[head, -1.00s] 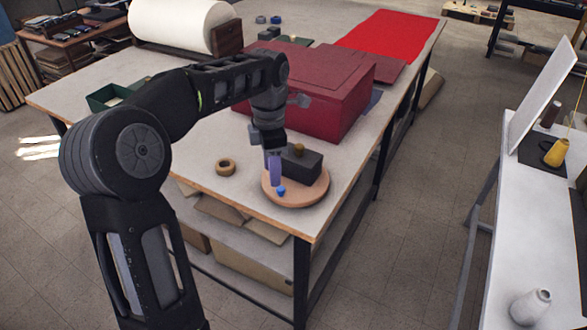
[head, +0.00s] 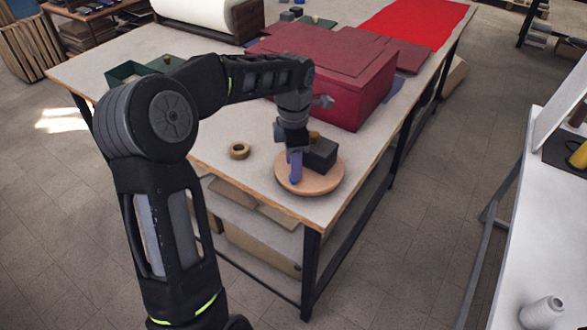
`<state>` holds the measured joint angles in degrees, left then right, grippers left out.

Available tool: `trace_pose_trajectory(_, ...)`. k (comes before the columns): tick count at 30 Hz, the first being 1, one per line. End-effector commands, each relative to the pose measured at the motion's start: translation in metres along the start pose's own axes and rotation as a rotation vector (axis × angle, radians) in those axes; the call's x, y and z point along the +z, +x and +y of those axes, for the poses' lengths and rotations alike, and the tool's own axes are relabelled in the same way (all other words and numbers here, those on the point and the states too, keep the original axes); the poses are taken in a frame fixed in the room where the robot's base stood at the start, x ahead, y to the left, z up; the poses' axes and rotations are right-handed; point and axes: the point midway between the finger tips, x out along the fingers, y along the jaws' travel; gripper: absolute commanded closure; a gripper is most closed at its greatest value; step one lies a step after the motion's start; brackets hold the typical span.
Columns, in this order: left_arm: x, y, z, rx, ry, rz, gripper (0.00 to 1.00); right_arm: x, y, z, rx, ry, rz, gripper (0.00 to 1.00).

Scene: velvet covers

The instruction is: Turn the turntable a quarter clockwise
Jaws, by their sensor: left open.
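The turntable (head: 328,184) is a round, light wooden disc near the front corner of the worktable. A dark grey block (head: 322,154) stands on its far right part, with a small brass-coloured knob (head: 314,136) at its top, partly covered. My left gripper (head: 294,179) points down over the disc's left part, left of the block. It is open, and its purple finger reaches down close to the disc. I cannot tell whether it touches. The small blue peg on the disc is hidden behind the finger. My right gripper is not in view.
A tape roll (head: 239,150) lies left of the turntable on the worktable (head: 222,168). A large dark red box (head: 345,95) stands close behind. A green tray (head: 128,73) sits farther left. The table's front corner is close to the disc. A white table (head: 530,225) stands apart at right.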

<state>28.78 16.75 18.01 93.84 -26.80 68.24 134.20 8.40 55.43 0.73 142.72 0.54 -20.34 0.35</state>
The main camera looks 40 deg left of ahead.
Motion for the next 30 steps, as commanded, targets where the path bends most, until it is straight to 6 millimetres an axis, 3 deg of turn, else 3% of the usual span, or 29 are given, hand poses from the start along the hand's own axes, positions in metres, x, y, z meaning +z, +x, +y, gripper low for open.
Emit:
trace_pose_trajectory(6,-0.001,0.025,0.0,-0.001,-0.001,0.001,0.58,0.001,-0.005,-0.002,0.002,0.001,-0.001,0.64)
trace_pose_trajectory(16,0.0,0.03,0.0,0.001,-0.001,-0.001,0.58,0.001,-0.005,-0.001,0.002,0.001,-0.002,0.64)
trace_pose_trajectory(30,0.0,0.03,0.0,0.001,-0.001,0.0,0.96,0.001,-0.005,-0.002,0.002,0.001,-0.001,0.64)
